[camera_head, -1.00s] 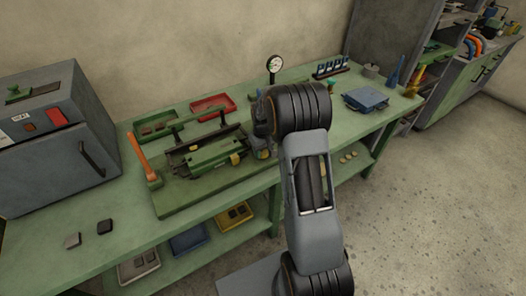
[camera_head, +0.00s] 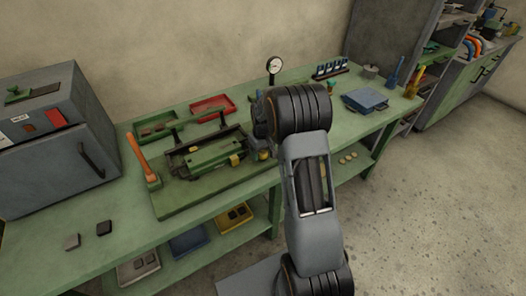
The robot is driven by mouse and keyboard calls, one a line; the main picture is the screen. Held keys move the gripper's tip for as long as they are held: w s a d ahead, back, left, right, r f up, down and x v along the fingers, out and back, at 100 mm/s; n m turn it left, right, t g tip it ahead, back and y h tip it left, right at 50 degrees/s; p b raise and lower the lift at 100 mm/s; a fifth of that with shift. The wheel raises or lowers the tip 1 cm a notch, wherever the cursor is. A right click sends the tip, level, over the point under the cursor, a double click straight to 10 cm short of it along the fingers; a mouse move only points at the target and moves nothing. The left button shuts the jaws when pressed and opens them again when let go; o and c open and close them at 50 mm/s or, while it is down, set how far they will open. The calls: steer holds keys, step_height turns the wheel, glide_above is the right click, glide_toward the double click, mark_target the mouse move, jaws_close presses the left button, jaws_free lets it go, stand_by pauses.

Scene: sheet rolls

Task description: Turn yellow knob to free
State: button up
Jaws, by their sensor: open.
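The green sheet-roll machine (camera_head: 207,155) stands on a green base plate (camera_head: 188,203) on the bench. Dark posts rise at its back. A small yellow piece (camera_head: 235,159) shows on its front right, and another yellow spot (camera_head: 264,154) shows at its right end. I cannot tell which is the yellow knob, nor its setting. My gripper (camera_head: 262,143) is at the machine's right end, close to the second yellow spot. It is small and partly hidden by my black wrist joint, and nothing shows held in it. Contact cannot be seen.
An orange-handled lever (camera_head: 139,157) stands at the machine's left. A grey oven (camera_head: 60,140) is farther left. A red tray (camera_head: 212,107), a dial gauge (camera_head: 274,65) and a blue box (camera_head: 366,100) are on the bench. The bench's front left is mostly clear.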

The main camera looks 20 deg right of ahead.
mark_target(264, 155)
step_height(264, 155, up, 14)
steer(key=shift+b, duration=0.3)
stand_by(0.3)
steer(key=shift+f, duration=0.1)
stand_by(0.4)
steer(key=s+a+r+t, duration=0.1)
steer(key=s+a, duration=0.2)
steer(key=s, duration=0.4)
steer(key=s+a+t, duration=0.1)
steer(key=s+a, duration=0.3)
steer(key=s, duration=0.3)
steer(key=s+a+r+m+t, duration=0.1)
steer(key=s+a, duration=0.3)
steer(key=s, duration=0.4)
steer(key=shift+r+t, duration=0.3)
steer(key=shift+t, duration=0.1)
